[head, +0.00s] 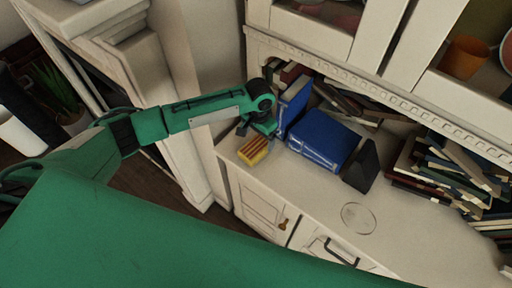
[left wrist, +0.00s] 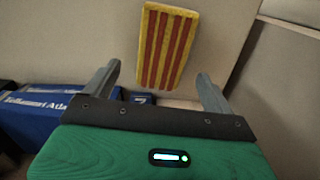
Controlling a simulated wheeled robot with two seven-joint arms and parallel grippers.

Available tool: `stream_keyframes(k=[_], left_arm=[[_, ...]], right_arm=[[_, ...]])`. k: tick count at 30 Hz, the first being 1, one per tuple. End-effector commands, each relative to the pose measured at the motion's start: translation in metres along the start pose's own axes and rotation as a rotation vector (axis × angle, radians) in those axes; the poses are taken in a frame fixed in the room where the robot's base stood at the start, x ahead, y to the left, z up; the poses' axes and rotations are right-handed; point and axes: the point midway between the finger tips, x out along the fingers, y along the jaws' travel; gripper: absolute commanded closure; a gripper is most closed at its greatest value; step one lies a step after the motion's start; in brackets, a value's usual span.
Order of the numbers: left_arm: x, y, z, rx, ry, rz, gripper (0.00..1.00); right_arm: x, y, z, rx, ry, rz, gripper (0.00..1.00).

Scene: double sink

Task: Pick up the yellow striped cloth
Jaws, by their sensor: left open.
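The yellow cloth (head: 253,150) with dark red stripes lies folded on the left end of the cabinet top. It also shows in the left wrist view (left wrist: 166,48), ahead of the fingers and roughly between their lines. My left gripper (head: 258,128) is over the cabinet top, right beside the cloth in the head view. In the left wrist view its two fingers (left wrist: 158,82) are spread apart with nothing between them. Whether a finger touches the cloth cannot be told. My right gripper is in neither view.
Blue books (head: 323,140) lie and stand close to the right of the gripper. A dark upright object (head: 362,167) and a clear round dish (head: 358,217) are farther right on the cabinet top (head: 310,190). Stacked books (head: 450,170) fill the right end. A white pillar stands at the left.

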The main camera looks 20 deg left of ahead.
Motion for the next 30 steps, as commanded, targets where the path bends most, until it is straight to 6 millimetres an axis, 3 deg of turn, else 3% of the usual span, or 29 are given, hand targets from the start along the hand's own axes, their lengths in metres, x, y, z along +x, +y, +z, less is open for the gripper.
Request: stream_keyframes(k=[10, 19, 20, 27, 30], left_arm=[[0.045, -0.001, 0.0, 0.001, -0.001, 0.001, 0.13], [0.054, -0.002, 0.0, 0.001, 0.001, 0.0, 0.13], [0.054, -0.002, 0.0, 0.001, 0.001, 0.0, 0.15], [0.053, -0.002, 0.0, 0.001, 0.001, 0.0, 0.6], [0.053, -0.002, 0.0, 0.001, 0.001, 0.0, 0.6]], right_arm=[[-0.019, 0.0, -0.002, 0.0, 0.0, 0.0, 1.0], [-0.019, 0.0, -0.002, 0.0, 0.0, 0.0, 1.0], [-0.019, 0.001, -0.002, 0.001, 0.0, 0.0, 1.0], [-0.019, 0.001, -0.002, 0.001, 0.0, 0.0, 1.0], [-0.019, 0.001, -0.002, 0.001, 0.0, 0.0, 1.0]])
